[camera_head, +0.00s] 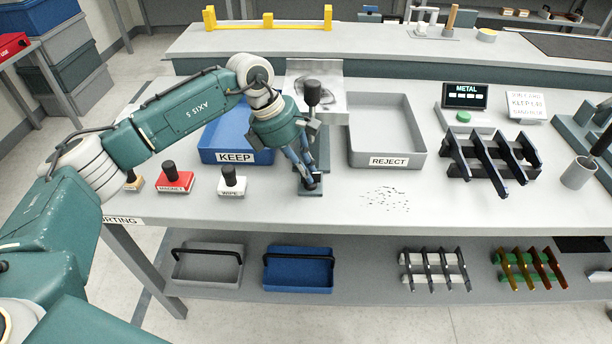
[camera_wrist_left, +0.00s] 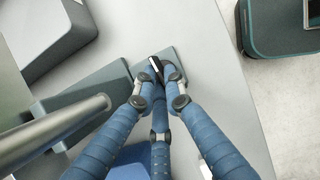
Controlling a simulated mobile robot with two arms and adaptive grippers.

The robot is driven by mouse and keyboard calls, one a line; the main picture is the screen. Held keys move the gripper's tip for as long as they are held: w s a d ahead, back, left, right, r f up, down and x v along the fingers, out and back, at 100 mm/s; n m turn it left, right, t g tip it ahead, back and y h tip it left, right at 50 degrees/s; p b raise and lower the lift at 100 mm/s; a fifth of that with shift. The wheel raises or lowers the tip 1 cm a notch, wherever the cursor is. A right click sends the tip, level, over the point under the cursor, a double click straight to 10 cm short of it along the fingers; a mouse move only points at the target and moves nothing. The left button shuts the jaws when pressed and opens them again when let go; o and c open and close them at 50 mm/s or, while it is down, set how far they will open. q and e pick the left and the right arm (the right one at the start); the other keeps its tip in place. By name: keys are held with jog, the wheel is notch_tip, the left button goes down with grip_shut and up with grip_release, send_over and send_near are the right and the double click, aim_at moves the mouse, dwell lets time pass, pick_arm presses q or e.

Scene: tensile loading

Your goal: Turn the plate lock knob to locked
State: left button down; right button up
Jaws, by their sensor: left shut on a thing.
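The plate lock knob is a small dark piece (camera_wrist_left: 154,63) with a light edge, low on the front end of a grey-green fixture base (camera_head: 310,192). My left gripper (camera_head: 312,182) points down at it, and its blue fingers (camera_wrist_left: 163,78) close together around it in the left wrist view. The fingers hide most of the knob, so I cannot tell which way it is turned. A dark round-topped handle (camera_head: 313,94) stands upright on the fixture behind the gripper. My right gripper is in neither view.
The blue KEEP tray (camera_head: 245,157) is left of the fixture, the grey REJECT tray (camera_head: 390,160) right. Stamps labelled MAGNET (camera_head: 174,181) and WIPE (camera_head: 232,183) stand at front left. A black rack (camera_head: 490,160) is farther right. Dark specks dot the otherwise clear bench between.

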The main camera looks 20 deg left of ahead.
pick_arm(q)
jog(key=shift+w+m, duration=0.1)
jog(key=shift+m, duration=0.4)
jog(key=c, duration=1.8)
grip_release()
jog(key=shift+a+r, duration=0.1)
jog(key=shift+r, duration=0.2)
jog(key=shift+a+r, duration=0.1)
jog(key=shift+r, duration=0.25)
jog(key=shift+v, duration=3.45)
jog(key=shift+a+f, duration=0.15)
